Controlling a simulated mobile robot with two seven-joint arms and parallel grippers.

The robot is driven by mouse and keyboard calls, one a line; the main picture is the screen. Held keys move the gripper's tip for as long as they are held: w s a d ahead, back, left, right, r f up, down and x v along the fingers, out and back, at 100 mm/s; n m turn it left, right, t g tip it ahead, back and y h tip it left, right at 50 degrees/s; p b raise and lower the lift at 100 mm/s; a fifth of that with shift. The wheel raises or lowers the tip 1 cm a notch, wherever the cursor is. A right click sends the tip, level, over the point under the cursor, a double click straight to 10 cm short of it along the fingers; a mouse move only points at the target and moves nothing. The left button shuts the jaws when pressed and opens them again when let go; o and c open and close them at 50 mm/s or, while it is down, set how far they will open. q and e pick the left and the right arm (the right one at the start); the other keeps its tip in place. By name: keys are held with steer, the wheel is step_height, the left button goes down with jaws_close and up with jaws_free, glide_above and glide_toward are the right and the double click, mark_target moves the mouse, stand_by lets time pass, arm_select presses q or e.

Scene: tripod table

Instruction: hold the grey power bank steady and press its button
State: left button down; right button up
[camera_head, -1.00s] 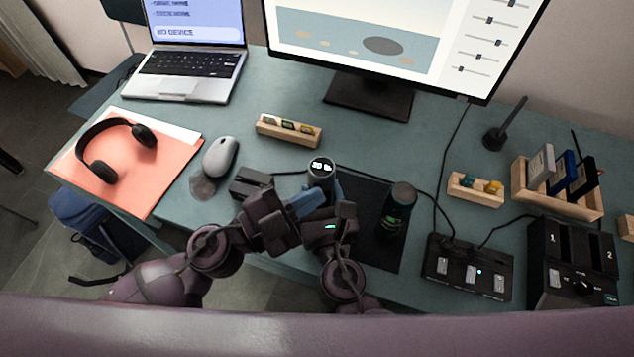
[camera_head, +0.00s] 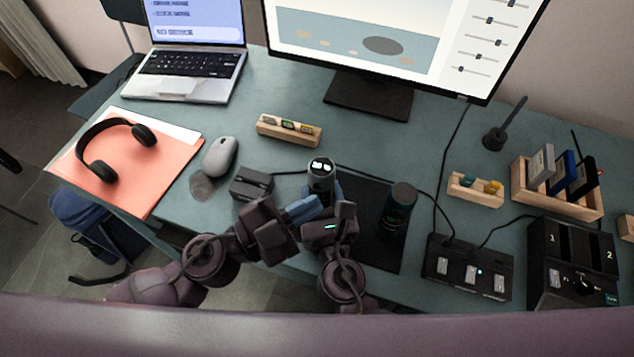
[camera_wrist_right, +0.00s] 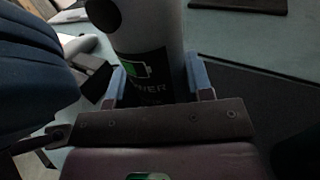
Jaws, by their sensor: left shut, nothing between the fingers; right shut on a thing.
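The grey power bank (camera_head: 321,181) stands upright in the middle of the desk, with a lit display on its dark top. In the right wrist view the power bank (camera_wrist_right: 152,28) shows a green battery mark on a dark label and a round black spot on its left side. My right gripper (camera_head: 325,197) is shut on its lower part; one blue finger shows on each side in the wrist view. My left gripper (camera_head: 314,203) is shut and empty, its blue fingers close to the left of the power bank. I cannot tell whether they touch it.
A dark cylinder (camera_head: 399,207) stands to the right on a black mat (camera_head: 371,243). A small black box (camera_head: 251,184) and a mouse (camera_head: 220,156) lie to the left. A wooden holder (camera_head: 289,131) is behind, and a black switch box (camera_head: 468,270) is at the right.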

arm_select(q)
steer(key=shift+s+a, duration=0.25)
steer(key=shift+s, duration=0.55)
steer(key=shift+s+a, duration=0.2)
steer(key=shift+s, duration=0.6)
steer(key=shift+s+a, duration=0.25)
steer(key=shift+s, duration=0.55)
arm_select(e)
steer(key=o, duration=1.2)
steer(key=shift+o, duration=0.2)
